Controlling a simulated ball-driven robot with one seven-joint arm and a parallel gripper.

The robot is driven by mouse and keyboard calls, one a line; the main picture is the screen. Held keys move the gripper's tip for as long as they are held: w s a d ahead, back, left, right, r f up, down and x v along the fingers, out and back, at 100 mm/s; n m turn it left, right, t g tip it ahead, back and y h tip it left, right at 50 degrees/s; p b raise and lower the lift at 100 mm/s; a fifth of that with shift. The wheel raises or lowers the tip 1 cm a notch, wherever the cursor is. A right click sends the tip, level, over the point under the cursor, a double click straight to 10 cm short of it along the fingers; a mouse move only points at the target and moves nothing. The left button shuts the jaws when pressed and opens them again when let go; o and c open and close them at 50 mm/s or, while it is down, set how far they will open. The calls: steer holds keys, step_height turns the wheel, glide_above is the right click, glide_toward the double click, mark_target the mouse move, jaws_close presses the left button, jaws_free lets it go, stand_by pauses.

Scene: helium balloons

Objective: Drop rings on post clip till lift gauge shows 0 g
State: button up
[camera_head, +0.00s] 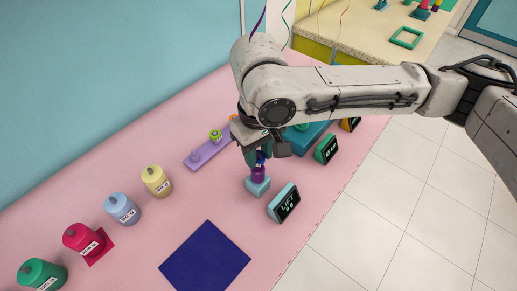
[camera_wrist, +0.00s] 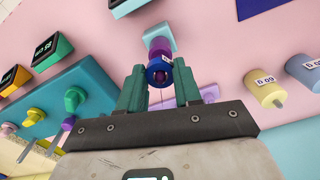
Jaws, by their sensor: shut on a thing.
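In the head view my gripper (camera_head: 259,155) points down over a pale blue post base (camera_head: 258,188). In the wrist view my teal fingers (camera_wrist: 159,72) are closed on either side of a blue ring (camera_wrist: 158,73) with a white label. A purple ring (camera_wrist: 160,46) sits just beyond it on the post, above the pale blue base (camera_wrist: 157,33). The blue and purple line up; I cannot tell if they touch. The lift gauge (camera_head: 284,203) stands beside the post, reading LIFT with small digits I cannot read surely. The clip is hidden.
Labelled weights stand at left: green (camera_head: 42,273), red (camera_head: 84,238), light blue (camera_head: 122,208) and yellow (camera_head: 155,180). A purple strip (camera_head: 208,149) holds small pieces behind the post. A navy mat (camera_head: 205,258) lies in front. A green-framed gauge (camera_head: 327,149) stands right.

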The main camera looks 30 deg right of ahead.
steer(key=shift+f+b, duration=0.75)
steer(key=shift+f, duration=0.7)
steer(key=o, duration=1.1)
steer(key=shift+o, duration=0.2)
steer(key=shift+r, duration=0.1)
step_height(320, 180, up, 11)
steer(key=shift+f, duration=0.2)
